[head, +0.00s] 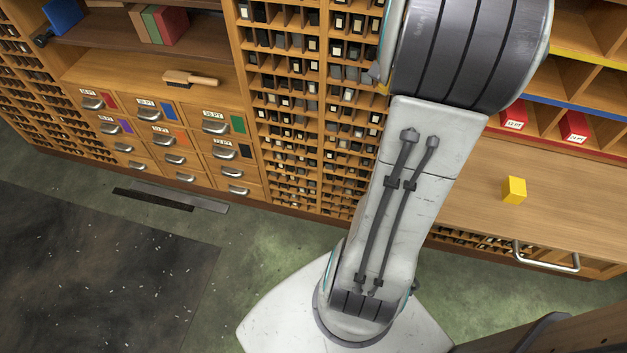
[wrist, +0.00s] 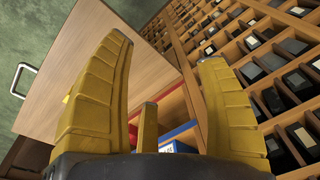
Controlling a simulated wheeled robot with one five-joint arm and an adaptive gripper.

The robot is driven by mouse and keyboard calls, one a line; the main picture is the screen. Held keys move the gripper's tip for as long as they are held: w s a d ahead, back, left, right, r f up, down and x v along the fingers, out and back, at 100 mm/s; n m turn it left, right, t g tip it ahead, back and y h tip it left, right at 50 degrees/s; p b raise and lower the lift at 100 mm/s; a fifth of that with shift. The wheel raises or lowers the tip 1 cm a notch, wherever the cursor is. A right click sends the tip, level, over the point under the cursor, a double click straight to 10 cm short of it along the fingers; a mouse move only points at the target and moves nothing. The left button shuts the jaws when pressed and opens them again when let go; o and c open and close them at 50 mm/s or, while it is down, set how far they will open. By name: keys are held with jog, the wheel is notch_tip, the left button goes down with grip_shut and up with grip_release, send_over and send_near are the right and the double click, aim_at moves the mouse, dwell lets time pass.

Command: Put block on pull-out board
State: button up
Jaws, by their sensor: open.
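A yellow block (head: 514,190) stands on the wooden pull-out board (head: 580,225) at the right of the head view. A metal handle (head: 545,257) is at the board's front edge. The board also shows in the wrist view (wrist: 100,50), with its handle at the far left. My gripper (wrist: 165,52) shows in the wrist view with its two yellow fingers spread wide. It is out of sight in the head view. I cannot make out the block for sure in the wrist view; a narrow yellow upright piece shows between the fingers.
Shelves with red boxes (head: 575,126) stand behind the board. A cabinet of small compartments (head: 290,110) is left of my arm, with labelled drawers (head: 165,140) further left. A wooden-handled brush (head: 190,79) lies on a ledge. A dark mat (head: 90,270) covers the floor.

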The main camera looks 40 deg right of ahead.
jog(key=w+a+n+t, duration=0.1)
jog(key=w+a+n, duration=0.2)
jog(key=a+n, duration=0.75)
jog(key=s+a+f+n, duration=0.1)
jog(key=s+a+n, duration=0.1)
jog(key=a, duration=0.6)
jog(key=s+a+f+n+t+y, duration=0.1)
jog(key=s+a+n, duration=0.2)
jog(key=a, duration=0.5)
jog(key=shift+s, duration=0.45)
jog(key=shift+a, duration=0.1)
jog(key=w+p+v, duration=0.2)
jog(key=p+v, duration=0.7)
jog(key=v, duration=0.1)
jog(key=shift+r+t+p, duration=0.3)
jog(key=shift+r, duration=0.05)
jog(key=shift+w, duration=0.1)
